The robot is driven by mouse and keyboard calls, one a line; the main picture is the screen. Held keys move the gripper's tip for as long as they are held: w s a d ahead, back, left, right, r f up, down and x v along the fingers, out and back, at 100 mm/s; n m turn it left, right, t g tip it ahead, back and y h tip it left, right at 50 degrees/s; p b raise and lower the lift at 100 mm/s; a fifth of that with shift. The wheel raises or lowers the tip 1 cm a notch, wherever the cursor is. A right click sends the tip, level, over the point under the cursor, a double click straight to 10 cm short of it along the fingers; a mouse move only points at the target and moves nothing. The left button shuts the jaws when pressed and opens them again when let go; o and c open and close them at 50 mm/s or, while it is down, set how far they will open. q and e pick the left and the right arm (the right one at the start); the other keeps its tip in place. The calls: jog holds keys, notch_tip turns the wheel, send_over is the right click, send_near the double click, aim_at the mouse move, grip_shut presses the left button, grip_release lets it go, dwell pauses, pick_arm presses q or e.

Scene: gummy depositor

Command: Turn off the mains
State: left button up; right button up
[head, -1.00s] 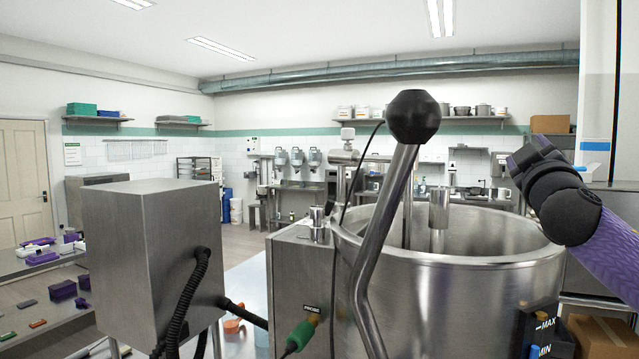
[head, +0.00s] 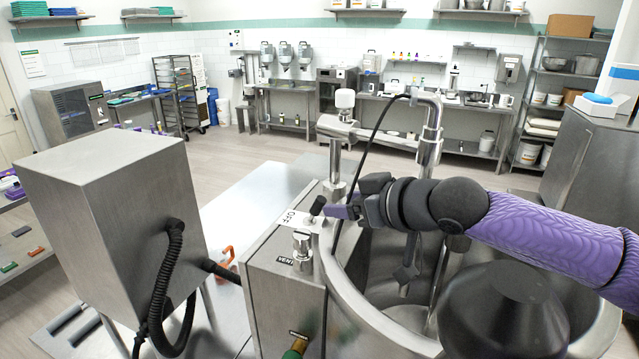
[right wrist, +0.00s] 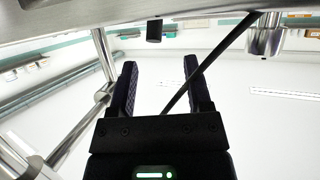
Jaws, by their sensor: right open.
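A small black switch lever (head: 317,205) stands on a white plate marked OFF (head: 291,218), on top of the steel control box (head: 262,262). My right gripper (head: 333,211) reaches in from the right over the hopper, its fingertips just beside the lever. In the right wrist view the two dark fingers (right wrist: 157,70) are spread with nothing between them. A short black cylinder, apparently the lever (right wrist: 154,31), shows beyond the fingertips. I cannot tell whether a finger touches it or which setting it is in. My left gripper is not in view.
A steel knob (head: 303,248) marked VENT stands on the same box, near the lever. The open steel hopper (head: 390,338) lies under my right arm. A black cable (head: 368,150) hangs close by. A large steel cabinet (head: 105,205) stands at left.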

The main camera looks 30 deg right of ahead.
aim_at(322, 202)
jog(key=x, duration=0.2)
jog(key=p+x, duration=0.1)
jog(key=x, duration=0.1)
jog(key=p+x, duration=0.1)
jog(key=x, duration=0.2)
jog(key=shift+w+d+r, duration=0.1)
jog(key=shift+d, duration=0.25)
jog(key=shift+w+a+f, duration=0.1)
jog(key=shift+a+f, duration=0.1)
jog(key=shift+a, duration=0.1)
jog(key=shift+w+d, duration=0.1)
jog(key=shift+d, duration=0.05)
grip_shut()
